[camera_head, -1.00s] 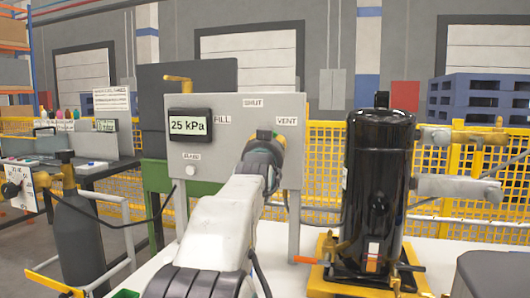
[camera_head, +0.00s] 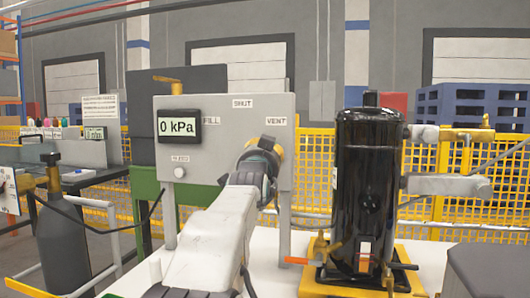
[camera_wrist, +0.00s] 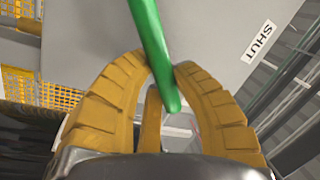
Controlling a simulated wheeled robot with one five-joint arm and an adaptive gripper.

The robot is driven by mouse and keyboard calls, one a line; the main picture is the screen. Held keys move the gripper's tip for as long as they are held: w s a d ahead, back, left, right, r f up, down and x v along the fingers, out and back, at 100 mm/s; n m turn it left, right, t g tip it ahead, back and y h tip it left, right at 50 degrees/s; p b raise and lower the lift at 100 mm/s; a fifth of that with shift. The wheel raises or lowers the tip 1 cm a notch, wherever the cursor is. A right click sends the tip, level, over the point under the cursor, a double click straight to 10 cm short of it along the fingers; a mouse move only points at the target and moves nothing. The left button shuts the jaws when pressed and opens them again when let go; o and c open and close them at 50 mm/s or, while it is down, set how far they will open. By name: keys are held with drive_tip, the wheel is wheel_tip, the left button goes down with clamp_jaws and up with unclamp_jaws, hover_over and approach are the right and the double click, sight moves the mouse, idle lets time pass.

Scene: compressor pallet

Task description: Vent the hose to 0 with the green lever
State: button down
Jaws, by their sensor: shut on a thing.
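The grey panel (camera_head: 222,102) stands in the head view with FILL, SHUT and VENT labels. Its display (camera_head: 179,127) reads 0 kPa. My gripper (camera_head: 272,150) is at the panel's right side, just below the VENT label (camera_head: 276,121). In the wrist view the green lever (camera_wrist: 157,45) runs down between the yellow fingers of my gripper (camera_wrist: 164,75), which are shut on it near its end. In the head view my gripper and arm hide the lever. The SHUT label (camera_wrist: 259,41) shows at the wrist view's upper right.
A black compressor (camera_head: 365,190) stands on a yellow pallet (camera_head: 330,277) right of the panel. A dark gas cylinder (camera_head: 62,245) stands at left. Yellow mesh fencing (camera_head: 315,165) runs behind. A grey box (camera_head: 485,270) is at the lower right.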

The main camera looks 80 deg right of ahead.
drive_tip(key=c, duration=1)
unclamp_jaws()
drive_tip(key=shift+o, duration=0.2)
drive_tip(key=v, duration=1.2)
drive_tip(key=shift+r, duration=0.1)
